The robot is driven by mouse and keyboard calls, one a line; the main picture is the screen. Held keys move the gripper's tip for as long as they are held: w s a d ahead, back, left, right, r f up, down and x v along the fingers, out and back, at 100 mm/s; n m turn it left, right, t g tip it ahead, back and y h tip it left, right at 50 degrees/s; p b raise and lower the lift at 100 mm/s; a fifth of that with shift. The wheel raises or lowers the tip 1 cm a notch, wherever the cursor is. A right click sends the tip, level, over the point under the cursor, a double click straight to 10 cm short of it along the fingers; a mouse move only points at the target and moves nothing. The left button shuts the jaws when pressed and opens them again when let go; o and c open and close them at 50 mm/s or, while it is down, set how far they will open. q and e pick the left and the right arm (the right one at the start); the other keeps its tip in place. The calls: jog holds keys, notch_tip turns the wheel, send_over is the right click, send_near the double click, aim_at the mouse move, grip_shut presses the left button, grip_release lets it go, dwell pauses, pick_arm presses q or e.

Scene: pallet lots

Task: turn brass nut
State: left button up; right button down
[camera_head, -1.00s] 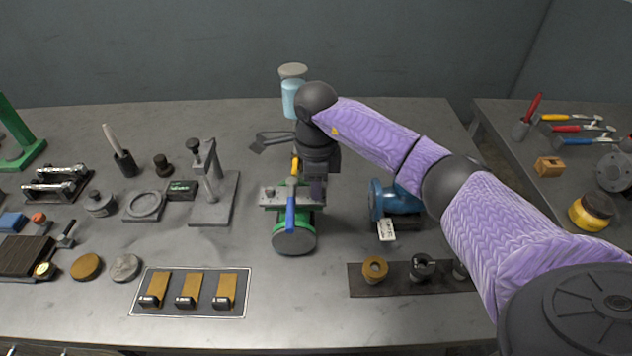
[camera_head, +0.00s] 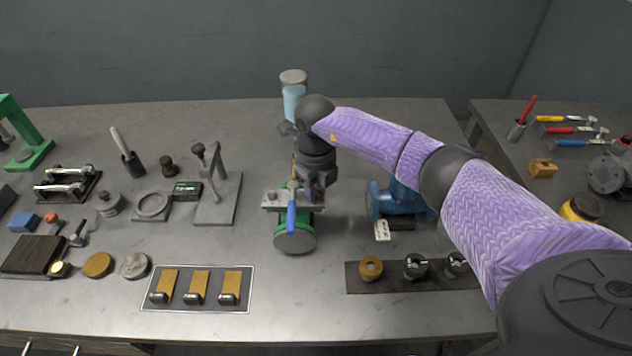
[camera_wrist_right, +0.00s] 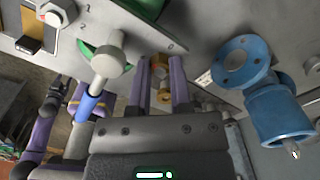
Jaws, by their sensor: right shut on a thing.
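My right gripper (camera_head: 314,196) points down at the right side of the grey plate (camera_head: 272,199) on a green valve fixture (camera_head: 295,238). In the right wrist view, its two purple fingers (camera_wrist_right: 163,88) are closed on the brass nut (camera_wrist_right: 161,64) beside the plate's edge. The nut is partly hidden by the fingers, and in the head view the hand covers it. A blue lever (camera_head: 292,218) stands at the front of the fixture. Part of my left arm seems to show at the left of the wrist view, its jaws unclear.
A blue flanged pump (camera_head: 400,198) stands close to the right of the fixture. A blue jar (camera_head: 293,95) stands behind. A grey stand (camera_head: 217,200) is to the left. A dark strip with bushings (camera_head: 355,284) and a tray of brass pieces (camera_head: 197,303) lie in front.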

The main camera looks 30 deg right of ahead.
jog(key=shift+r+m+p, duration=0.1)
jog(key=shift+m+p, duration=0.35)
jog(key=shift+m, duration=1.05)
jog(key=c, duration=0.5)
grip_release()
jog(key=shift+c, duration=0.2)
notch_tip(320, 180, up, 10)
jog(key=p, duration=0.1)
jog(key=shift+p, duration=0.4)
